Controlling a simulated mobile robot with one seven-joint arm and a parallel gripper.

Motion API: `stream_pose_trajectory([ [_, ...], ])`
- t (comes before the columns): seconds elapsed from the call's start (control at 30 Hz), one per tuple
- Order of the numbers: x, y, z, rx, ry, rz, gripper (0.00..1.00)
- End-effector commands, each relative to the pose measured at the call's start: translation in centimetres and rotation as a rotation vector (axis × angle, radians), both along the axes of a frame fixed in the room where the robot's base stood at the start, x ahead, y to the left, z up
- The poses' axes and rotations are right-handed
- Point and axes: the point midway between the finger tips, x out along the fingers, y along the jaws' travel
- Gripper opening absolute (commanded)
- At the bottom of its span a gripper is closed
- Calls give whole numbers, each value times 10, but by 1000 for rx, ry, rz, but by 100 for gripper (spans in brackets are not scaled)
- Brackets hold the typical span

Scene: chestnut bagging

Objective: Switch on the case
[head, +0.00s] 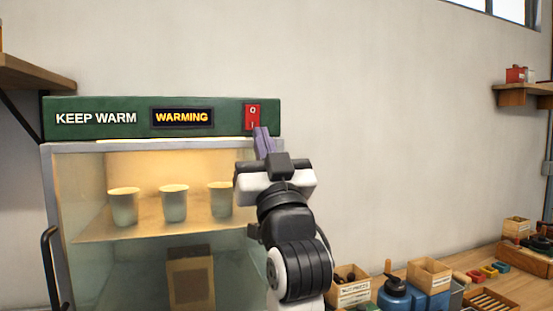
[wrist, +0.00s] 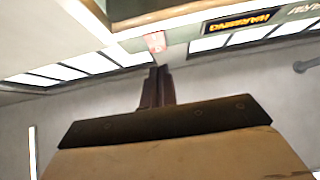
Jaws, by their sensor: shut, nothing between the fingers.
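The case (head: 50,190) is a glass-fronted warming cabinet with a green top panel (head: 95,104) lettered "KEEP WARM". Its display (head: 183,118) is lit and reads "WARMING". A yellowish light shows inside over the upper shelf. The red rocker switch (head: 252,114), marked O and I, is at the panel's right end. My gripper (head: 264,138) is shut and empty, its purple fingertips at the lower edge of the switch; I cannot tell whether they touch. In the wrist view the shut fingers (wrist: 157,75) point toward the red switch (wrist: 154,42), and the lit display (wrist: 238,21) shows too.
Three pale cups (head: 174,203) stand on the upper shelf, with a brown box (head: 190,278) below. A dark door handle (head: 48,265) is at left. A bench (head: 510,285) at right holds boxes and a blue canister (head: 394,299).

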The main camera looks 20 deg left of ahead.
Motion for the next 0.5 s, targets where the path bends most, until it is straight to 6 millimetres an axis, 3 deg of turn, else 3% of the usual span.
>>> stream_pose_trajectory([
  [0.2,-42,-29,-2,1,-5,-2,0],
  [0.5,-68,-46,0,0,-1,-1,0],
])
